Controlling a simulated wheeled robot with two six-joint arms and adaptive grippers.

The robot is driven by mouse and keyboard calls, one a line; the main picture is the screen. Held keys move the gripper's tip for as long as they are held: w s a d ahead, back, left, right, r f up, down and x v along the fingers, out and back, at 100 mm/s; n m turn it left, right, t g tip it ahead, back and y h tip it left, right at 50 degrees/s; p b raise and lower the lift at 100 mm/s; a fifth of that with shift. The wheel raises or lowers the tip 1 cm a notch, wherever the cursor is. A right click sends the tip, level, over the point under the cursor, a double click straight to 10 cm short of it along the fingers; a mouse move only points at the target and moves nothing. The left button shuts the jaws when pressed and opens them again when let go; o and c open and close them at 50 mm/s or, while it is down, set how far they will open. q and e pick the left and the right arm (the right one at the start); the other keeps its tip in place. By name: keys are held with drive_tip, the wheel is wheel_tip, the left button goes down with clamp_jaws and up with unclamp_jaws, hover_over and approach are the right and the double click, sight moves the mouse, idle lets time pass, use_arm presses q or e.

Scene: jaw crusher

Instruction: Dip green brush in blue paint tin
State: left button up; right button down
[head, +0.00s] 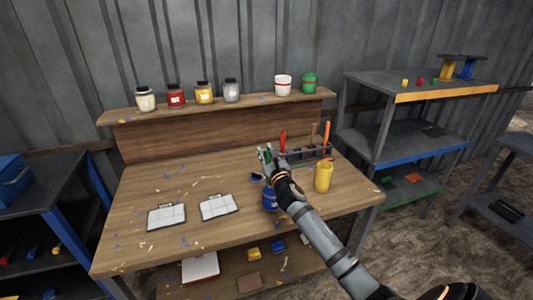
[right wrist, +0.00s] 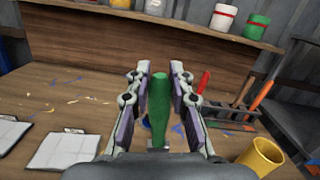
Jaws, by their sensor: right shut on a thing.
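My right gripper (head: 268,155) is shut on the green brush (right wrist: 159,108), whose thick green handle stands between the two fingers in the right wrist view. The blue paint tin (head: 269,201) stands on the workbench just below my right gripper, partly covered by my right wrist. I cannot tell whether the brush touches the tin. In the right wrist view only a little blue shows behind the fingers. My left gripper is not in view.
A yellow cup (head: 323,178) stands right of the tin. A dark rack (head: 303,154) with red and orange-handled tools is behind it. Two white panels (head: 167,217) lie at the left. Several jars line the back shelf (head: 190,106). The bench's left rear is mostly clear.

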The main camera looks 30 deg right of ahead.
sight(268, 162)
wheel_tip(268, 162, down, 3)
drive_tip(key=shift+r+b, duration=0.1)
drive_tip(key=shift+b, duration=0.75)
drive_tip(key=shift+w+d+f+b, duration=0.1)
drive_tip(key=shift+d+f+b, duration=0.2)
drive_tip(key=shift+f, duration=0.4)
drive_tip(key=shift+r, duration=0.1)
drive_tip(key=r+p, duration=0.2)
drive_tip(key=a+r+p, duration=0.1)
drive_tip(key=r+p, duration=0.1)
drive_tip(key=p, duration=0.1)
drive_tip(key=shift+f, duration=0.1)
